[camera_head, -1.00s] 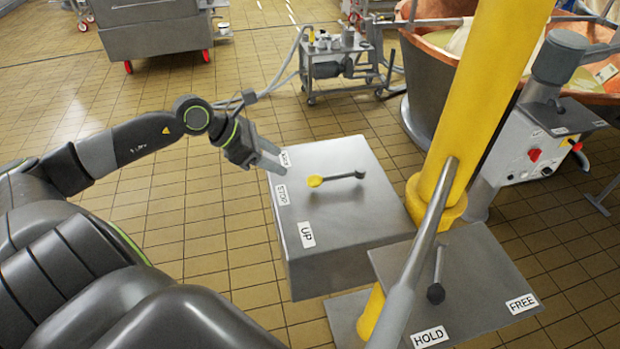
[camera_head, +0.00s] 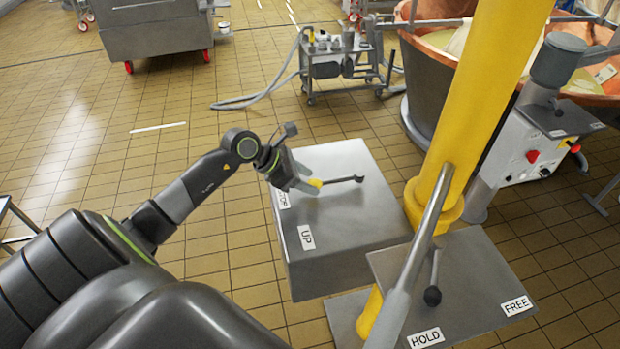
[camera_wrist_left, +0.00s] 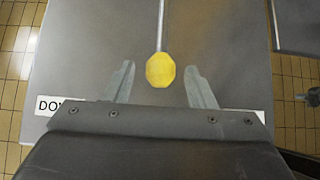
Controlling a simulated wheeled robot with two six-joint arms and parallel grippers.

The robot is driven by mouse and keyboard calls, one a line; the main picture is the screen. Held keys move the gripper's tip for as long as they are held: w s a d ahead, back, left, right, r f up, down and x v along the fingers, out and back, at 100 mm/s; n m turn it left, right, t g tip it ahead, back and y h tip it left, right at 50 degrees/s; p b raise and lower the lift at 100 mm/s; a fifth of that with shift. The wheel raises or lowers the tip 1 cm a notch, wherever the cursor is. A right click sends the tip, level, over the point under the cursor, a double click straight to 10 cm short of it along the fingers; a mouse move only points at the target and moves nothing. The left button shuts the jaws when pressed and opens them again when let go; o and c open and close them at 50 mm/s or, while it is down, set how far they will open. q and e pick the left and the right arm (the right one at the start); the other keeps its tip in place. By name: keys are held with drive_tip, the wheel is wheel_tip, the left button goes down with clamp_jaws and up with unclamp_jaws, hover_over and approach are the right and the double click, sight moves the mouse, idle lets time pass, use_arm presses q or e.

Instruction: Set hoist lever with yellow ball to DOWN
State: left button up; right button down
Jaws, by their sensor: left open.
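The ball points toward the box's left edge, roughly at the STOP label (camera_head: 283,200). An UP label (camera_head: 306,238) is at the near corner. The DOWN label (camera_wrist_left: 50,104) is partly covered in the left wrist view. My left gripper (camera_head: 307,183) is open at the ball. In the left wrist view the ball (camera_wrist_left: 160,70) lies between the spread fingers, with gaps on both sides. My right gripper is not in view.
A yellow post (camera_head: 485,95) rises right of the box. A plate with HOLD and FREE labels (camera_head: 460,285) carries another lever with a dark knob (camera_head: 432,296). A copper vat (camera_head: 440,70) and a pump cart (camera_head: 335,65) stand behind.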

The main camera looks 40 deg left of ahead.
use_arm(q)
drive_tip(key=shift+w+d+f, duration=0.35)
drive_tip(key=shift+f, duration=0.2)
clamp_jaws()
